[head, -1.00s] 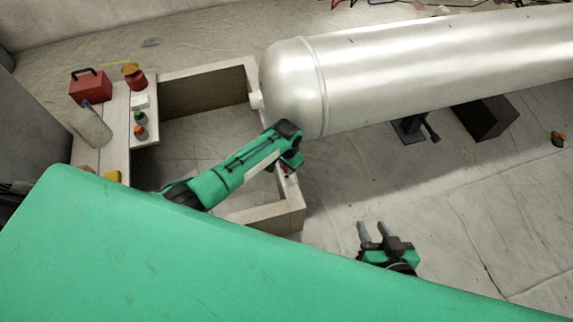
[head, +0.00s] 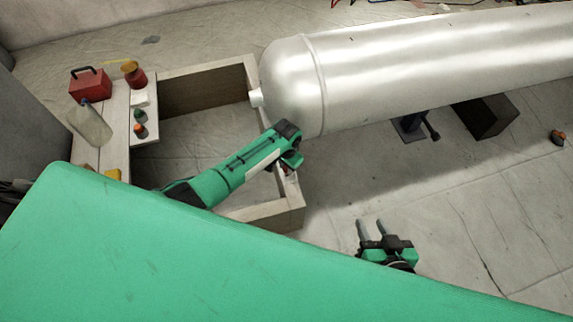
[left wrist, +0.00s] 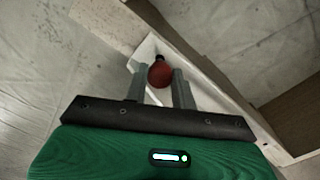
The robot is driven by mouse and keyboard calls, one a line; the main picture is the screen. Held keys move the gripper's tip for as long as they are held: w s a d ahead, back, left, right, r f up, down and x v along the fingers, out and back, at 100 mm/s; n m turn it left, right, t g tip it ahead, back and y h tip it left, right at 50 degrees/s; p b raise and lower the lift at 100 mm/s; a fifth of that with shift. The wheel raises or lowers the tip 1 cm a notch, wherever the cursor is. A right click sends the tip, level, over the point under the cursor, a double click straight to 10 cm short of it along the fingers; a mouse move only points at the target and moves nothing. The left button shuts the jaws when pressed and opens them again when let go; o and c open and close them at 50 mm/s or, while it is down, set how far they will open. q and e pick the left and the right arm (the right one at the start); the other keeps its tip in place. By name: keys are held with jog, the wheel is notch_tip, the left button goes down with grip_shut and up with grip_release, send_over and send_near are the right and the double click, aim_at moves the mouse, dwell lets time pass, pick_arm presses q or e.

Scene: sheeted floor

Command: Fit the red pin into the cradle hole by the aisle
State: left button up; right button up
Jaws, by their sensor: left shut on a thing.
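My left gripper (head: 288,170) is low over the right-hand beam of the pale wooden cradle frame (head: 262,216). In the left wrist view its two grey fingers (left wrist: 158,88) are shut on the red pin (left wrist: 160,74), whose round red head shows between the fingertips. A small dark spot shows just beyond the head, above a pale beam (left wrist: 218,100). I cannot tell whether it is the hole or part of the pin. The pin's lower end is hidden. My right gripper (head: 370,228) is open and empty above the floor, right of the frame.
A large silver tank (head: 400,70) lies over the frame's far right corner. A side board (head: 116,130) at the left carries a red toolbox (head: 90,86), a clear bottle (head: 90,124) and small containers. A dark block (head: 485,116) stands under the tank. Floor at the right is mostly clear.

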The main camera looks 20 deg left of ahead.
pick_arm(q)
jog(key=shift+p, duration=0.35)
pick_arm(e)
jog(key=shift+r, duration=0.45)
